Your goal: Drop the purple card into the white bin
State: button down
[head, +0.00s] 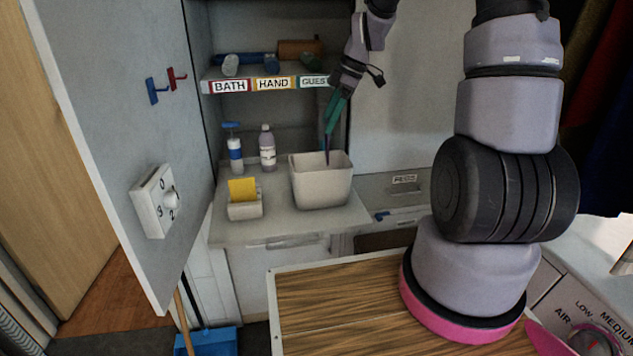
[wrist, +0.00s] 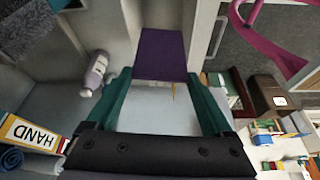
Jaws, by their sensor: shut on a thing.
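The purple card (head: 327,148) is in my gripper (head: 332,122), seen nearly edge-on in the head view and hanging down from the green fingertips. In the wrist view the purple card (wrist: 160,54) shows broad side on, at the tips of the two green fingers of my gripper (wrist: 160,77). The white bin (head: 321,188) stands on the counter, open at the top. The card's lower end is at the bin's opening in the head view; its exact depth against the rim is hard to tell. A pale surface shows between the fingers in the wrist view.
A yellow card (head: 242,189) stands in a small white holder (head: 245,210) left of the bin. A blue-topped pump bottle (head: 235,150) and a pale bottle (head: 267,148) stand behind. A labelled shelf (head: 270,84) is above. An open cabinet door (head: 120,130) is at left.

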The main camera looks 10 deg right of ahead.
jog(key=shift+f, duration=2.45)
grip_release()
jog(key=v, duration=1)
jog(key=shift+d+r, duration=0.2)
jog(key=shift+r, duration=0.15)
jog(key=shift+s, duration=0.1)
